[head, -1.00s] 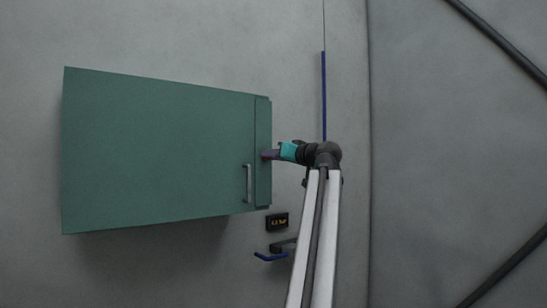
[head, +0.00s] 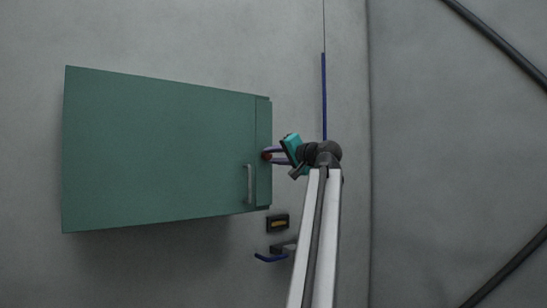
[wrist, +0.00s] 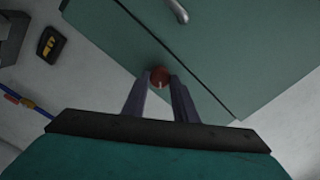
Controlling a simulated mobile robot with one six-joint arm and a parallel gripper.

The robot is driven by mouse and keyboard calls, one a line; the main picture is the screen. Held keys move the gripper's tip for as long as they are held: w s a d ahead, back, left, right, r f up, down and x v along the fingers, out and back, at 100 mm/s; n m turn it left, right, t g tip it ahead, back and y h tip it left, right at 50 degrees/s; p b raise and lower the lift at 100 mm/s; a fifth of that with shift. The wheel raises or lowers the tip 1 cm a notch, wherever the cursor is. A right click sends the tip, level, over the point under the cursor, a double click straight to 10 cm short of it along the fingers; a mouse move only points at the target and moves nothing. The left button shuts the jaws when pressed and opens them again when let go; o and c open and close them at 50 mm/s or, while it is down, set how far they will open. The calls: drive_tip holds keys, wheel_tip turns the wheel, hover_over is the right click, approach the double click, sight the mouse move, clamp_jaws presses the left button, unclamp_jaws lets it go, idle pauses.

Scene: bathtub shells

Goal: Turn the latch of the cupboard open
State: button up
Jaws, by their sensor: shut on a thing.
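The green cupboard (head: 160,150) is fixed to the wall, and its door looks closed. The latch is a small red knob (head: 266,155) on the narrow strip at the cupboard's right side. The knob also shows in the wrist view (wrist: 159,77), with a small pale mark on it. My gripper (head: 275,156) reaches it from the right. In the wrist view its two fingers (wrist: 159,88) stand on either side of the knob and are shut on it. The fingers hide the knob's sides.
A grey bar handle (head: 248,184) is on the cupboard door, left of the latch. Below are a small black box with a yellow part (head: 278,223) and a blue-ended lever (head: 270,258). A thin blue vertical bar (head: 323,95) runs above my wrist.

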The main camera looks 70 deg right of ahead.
drive_tip(key=m+p, duration=0.1)
drive_tip(key=m, duration=0.4)
drive_tip(key=shift+m, duration=0.3)
drive_tip(key=shift+m+p, duration=1)
drive_tip(key=shift+m, duration=1)
drive_tip(key=o, duration=1.1)
drive_tip(key=shift+c, duration=0.2)
drive_tip(key=shift+s, duration=0.1)
drive_tip(key=b+v, duration=0.5)
drive_tip(key=v, duration=0.8)
drive_tip(key=shift+s+a, duration=0.2)
drive_tip(key=shift+s, duration=0.1)
